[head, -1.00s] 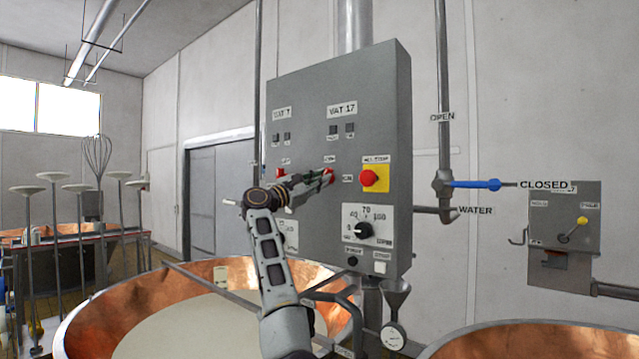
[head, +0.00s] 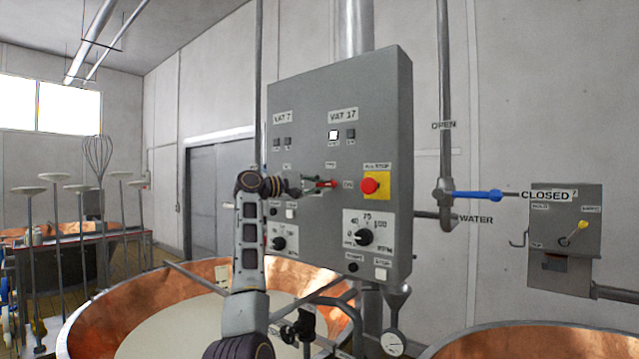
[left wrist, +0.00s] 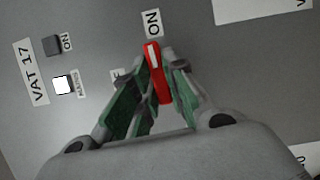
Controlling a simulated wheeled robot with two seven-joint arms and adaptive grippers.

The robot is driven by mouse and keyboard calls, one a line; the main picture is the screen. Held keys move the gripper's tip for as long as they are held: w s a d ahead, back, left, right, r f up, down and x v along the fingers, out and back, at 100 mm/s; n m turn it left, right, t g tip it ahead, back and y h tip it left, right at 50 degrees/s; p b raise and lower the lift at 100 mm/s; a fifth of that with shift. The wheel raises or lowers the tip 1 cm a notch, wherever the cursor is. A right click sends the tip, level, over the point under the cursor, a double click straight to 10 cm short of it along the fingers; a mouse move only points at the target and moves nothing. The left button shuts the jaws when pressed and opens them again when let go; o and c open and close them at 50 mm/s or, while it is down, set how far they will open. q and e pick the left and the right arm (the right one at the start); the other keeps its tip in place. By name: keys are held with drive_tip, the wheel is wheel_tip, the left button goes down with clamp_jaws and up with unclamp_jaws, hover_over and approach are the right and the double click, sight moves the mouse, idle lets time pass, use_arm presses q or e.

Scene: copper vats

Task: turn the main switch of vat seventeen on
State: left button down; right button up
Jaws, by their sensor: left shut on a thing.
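The grey control panel (head: 390,110) carries a VAT 17 column on its right side. The main switch there has a red handle (left wrist: 153,55), and in the left wrist view its tip points at the ON label. My left gripper (head: 318,184) is at this switch in the head view. In the left wrist view its green-padded fingers (left wrist: 156,82) are shut on the red handle, one on each side. The VAT 17 mains lamp (head: 333,135) glows white; it also shows in the left wrist view (left wrist: 63,84). My right gripper is not in view.
A red emergency stop knob (head: 370,186) on a yellow plate sits just right of the switch. A dial (head: 363,237) is below it. The VAT 7 controls are on the left. Copper vats (head: 100,320) stand below the panel. A blue-handled water valve (head: 478,196) is to the right.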

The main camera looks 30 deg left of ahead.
use_arm(q)
drive_tip(key=shift+s+r+m, duration=0.1)
drive_tip(key=shift+r+m, duration=0.2)
drive_tip(key=shift+m, duration=0.2)
drive_tip(key=c, duration=1.5)
unclamp_jaws()
drive_tip(key=shift+f, duration=0.1)
drive_tip(key=shift+o, duration=0.3)
drive_tip(key=shift+w+d+f, duration=0.1)
drive_tip(key=shift+w+f, duration=0.05)
drive_tip(key=shift+w, duration=0.1)
drive_tip(key=v, duration=1.2)
